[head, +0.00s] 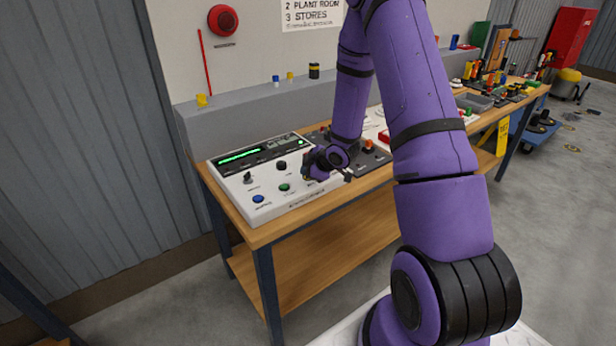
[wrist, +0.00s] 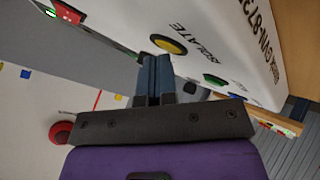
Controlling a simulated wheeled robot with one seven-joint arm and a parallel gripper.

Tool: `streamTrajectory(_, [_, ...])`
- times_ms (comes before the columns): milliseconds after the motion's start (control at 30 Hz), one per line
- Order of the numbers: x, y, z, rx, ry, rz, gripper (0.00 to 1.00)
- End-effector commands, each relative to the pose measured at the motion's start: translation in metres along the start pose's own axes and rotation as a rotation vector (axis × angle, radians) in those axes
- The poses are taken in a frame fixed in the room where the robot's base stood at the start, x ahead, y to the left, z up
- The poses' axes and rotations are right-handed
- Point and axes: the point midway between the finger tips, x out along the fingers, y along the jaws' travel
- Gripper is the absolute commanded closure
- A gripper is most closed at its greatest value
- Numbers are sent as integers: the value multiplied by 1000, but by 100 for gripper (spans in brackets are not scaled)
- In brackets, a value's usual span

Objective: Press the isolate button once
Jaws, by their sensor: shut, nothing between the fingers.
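The isolate button is a yellow round button in a dark ring (wrist: 168,45), on the white face of a control panel (wrist: 225,35). Its label beside it is partly readable. My gripper (wrist: 157,62) is shut and empty. Its fingertips appear just beside the yellow button in the wrist view; I cannot tell whether they touch it. In the head view the gripper (head: 313,170) is low over the right part of the white panel (head: 243,198), and it largely hides the isolate button there.
A green button (head: 284,187) and a blue button (head: 258,198) sit left of my gripper on the panel. A dark knob (head: 281,165) and a lit green display (head: 240,157) are behind. A dark box with an orange-red button (head: 368,145) stands close on the right.

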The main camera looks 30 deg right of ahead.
Motion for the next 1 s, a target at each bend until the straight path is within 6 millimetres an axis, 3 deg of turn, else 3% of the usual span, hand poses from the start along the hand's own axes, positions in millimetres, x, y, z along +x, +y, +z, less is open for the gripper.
streamTrajectory(1000, [-12, 8, -9, 0, -1, -1, 100])
